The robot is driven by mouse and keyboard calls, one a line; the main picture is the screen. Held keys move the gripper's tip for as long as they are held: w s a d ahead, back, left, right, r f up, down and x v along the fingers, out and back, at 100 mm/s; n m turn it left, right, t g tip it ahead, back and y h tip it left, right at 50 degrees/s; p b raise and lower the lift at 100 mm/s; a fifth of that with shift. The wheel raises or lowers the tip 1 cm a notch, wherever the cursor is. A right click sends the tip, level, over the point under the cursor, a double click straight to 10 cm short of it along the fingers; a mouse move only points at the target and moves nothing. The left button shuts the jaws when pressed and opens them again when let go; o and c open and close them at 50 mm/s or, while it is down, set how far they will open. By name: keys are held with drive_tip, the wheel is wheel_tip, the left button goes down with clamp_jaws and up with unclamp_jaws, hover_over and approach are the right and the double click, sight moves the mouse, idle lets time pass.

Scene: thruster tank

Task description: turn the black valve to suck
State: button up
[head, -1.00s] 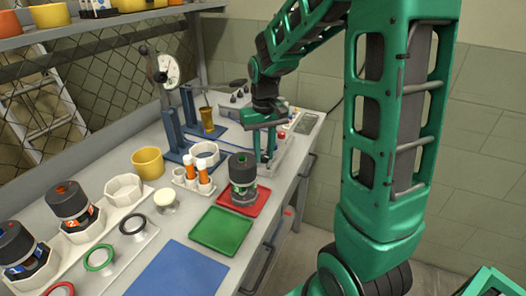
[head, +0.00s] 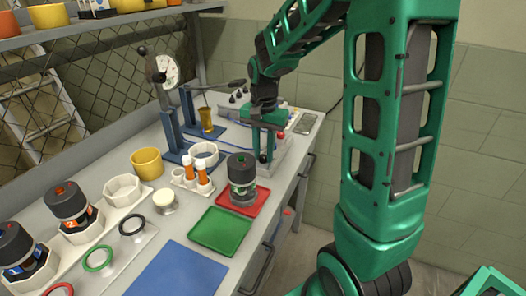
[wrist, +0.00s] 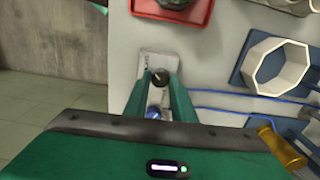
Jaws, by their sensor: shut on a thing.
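My gripper (head: 263,155) points down at the control box (head: 287,150) at the far right end of the bench. In the wrist view the black valve (wrist: 160,76) sits between the tips of my two fingers (wrist: 161,84), and they are shut on it. A label plate (wrist: 150,64) lies around the valve. Its lettering is too small to read, so I cannot tell which setting the valve points to. A blue knob (wrist: 153,112) shows between the fingers, closer to my palm.
A red tray (head: 253,204) with a dark canister (head: 242,176) stands in front of the box. A green tray (head: 220,230) is nearer. A blue stand with a gauge (head: 168,72) and a brass cup (head: 206,118) are to the left. The bench's right edge is close.

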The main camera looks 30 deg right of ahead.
sight(262, 156)
drive_tip(key=shift+w+a+r, duration=0.1)
drive_tip(key=shift+w+a, duration=0.1)
drive_tip(key=shift+a, duration=0.05)
idle(0.3)
drive_tip(key=o, duration=1.1)
drive_tip(key=shift+c, duration=0.2)
drive_tip(key=shift+s+d, duration=0.1)
wheel_tip(262, 156, up, 11)
drive_tip(key=shift+f, duration=0.2)
drive_tip(key=s+d+f+n, duration=0.2)
drive_tip(key=s+f, duration=0.1)
drive_tip(key=s, duration=1)
drive_tip(key=s+d+f+n, duration=0.2)
drive_tip(key=s+f, duration=0.1)
drive_tip(key=s, duration=1)
drive_tip(key=shift+s+d+n, duration=0.25)
drive_tip(key=shift+d+n, duration=0.05)
drive_tip(key=shift+d, duration=0.05)
